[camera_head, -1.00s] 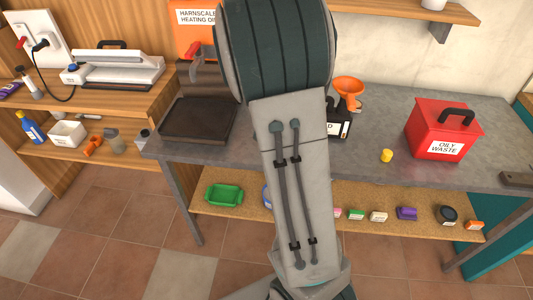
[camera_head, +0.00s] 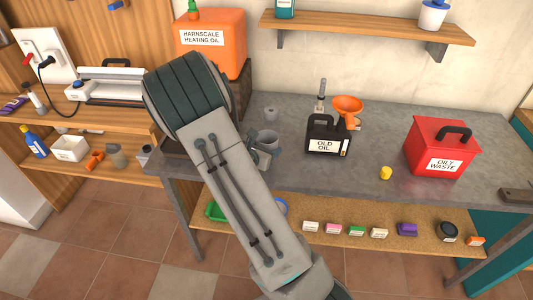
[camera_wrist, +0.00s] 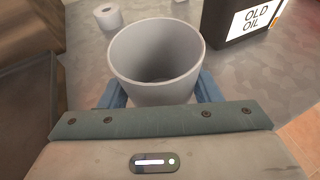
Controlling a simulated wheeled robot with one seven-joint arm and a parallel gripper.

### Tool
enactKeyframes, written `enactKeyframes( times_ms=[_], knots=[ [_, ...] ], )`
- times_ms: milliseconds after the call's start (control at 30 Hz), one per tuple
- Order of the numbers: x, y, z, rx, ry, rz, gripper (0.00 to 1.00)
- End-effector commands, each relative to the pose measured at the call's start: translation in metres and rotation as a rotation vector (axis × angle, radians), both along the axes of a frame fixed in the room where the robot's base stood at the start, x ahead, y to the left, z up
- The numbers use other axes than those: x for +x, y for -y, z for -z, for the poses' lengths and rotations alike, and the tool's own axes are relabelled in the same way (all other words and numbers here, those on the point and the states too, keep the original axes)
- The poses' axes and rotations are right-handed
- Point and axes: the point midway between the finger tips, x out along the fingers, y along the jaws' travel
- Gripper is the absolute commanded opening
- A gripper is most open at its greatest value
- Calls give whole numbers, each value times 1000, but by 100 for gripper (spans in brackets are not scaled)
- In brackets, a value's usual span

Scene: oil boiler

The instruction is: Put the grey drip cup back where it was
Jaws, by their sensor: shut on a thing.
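The grey drip cup (camera_wrist: 155,70) is upright and its open top faces my wrist camera; it looks empty. My gripper (camera_wrist: 162,92) is shut on it, with one blue finger on each side. In the head view the cup (camera_head: 267,140) shows at the left part of the grey bench, left of the black old-oil can (camera_head: 328,135). My gripper (camera_head: 263,157) is partly hidden there by my arm. I cannot tell whether the cup's base touches the bench.
A small pale roll-like object (camera_wrist: 108,16) stands beyond the cup. An orange funnel (camera_head: 347,105) is by the can. A yellow cap (camera_head: 385,173) and red oily-waste box (camera_head: 441,147) are to the right. The orange heating-oil tank (camera_head: 211,42) is behind my arm.

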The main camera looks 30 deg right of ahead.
Motion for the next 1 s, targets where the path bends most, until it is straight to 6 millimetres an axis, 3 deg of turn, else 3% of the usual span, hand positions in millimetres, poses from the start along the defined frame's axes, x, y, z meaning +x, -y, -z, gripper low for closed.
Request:
enactKeyframes(
  times_ms=[200, 667, 700, 767, 1000],
  knots=[
    [0, 0, 25, -2, -2, -1, 32],
    [0, 0, 32, 0, 0, 0, 32],
    [0, 0, 30, 0, 0, 0, 66],
    [0, 0, 30, 0, 0, 0, 79],
    [0, 0, 30, 0, 0, 0, 79]
  ],
)
